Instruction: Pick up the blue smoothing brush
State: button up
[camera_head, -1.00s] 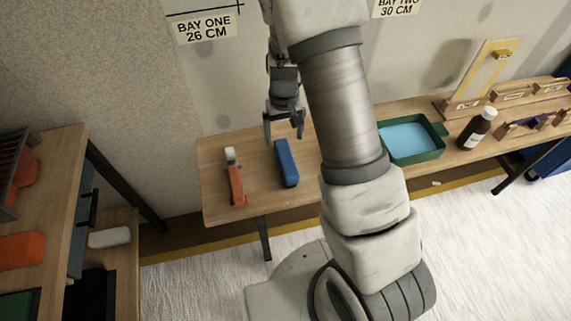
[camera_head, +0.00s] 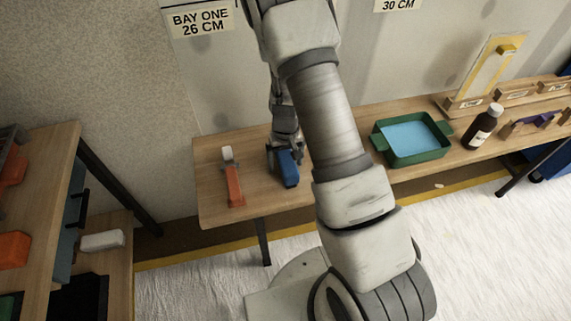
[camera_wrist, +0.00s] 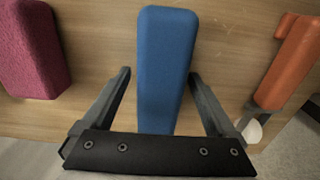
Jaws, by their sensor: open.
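The blue smoothing brush (camera_head: 288,170) lies on the wooden table in the head view, near its front edge. My gripper (camera_head: 286,155) is down over its far part and hides that part. In the wrist view the brush (camera_wrist: 163,62) runs lengthwise between my two open fingers. My gripper (camera_wrist: 160,85) has one finger on each side of it, with a visible gap to each side. I cannot tell whether the fingertips reach the table.
An orange-handled tool (camera_head: 234,184) lies left of the brush; it also shows in the wrist view (camera_wrist: 292,62). A magenta block (camera_wrist: 32,50) lies on the other side. A green tray (camera_head: 412,155) and dark bottle (camera_head: 482,128) stand farther right.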

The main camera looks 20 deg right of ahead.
aim_at(288, 156)
grip_shut()
dwell(0.4)
jog(key=shift+r, duration=0.1)
jog(key=shift+r, duration=0.45)
jog(key=r, duration=0.1)
jog(key=r+p, duration=0.2)
jog(key=r, duration=0.1)
jog(key=shift+d, duration=0.35)
jog(key=s+d+r+p, duration=0.1)
jog(key=s+d+r, duration=0.1)
jog(key=d+r, duration=0.4)
jog(key=d, duration=0.4)
jog(key=shift+s+d+p, duration=0.3)
jog(key=shift+s+d, duration=0.05)
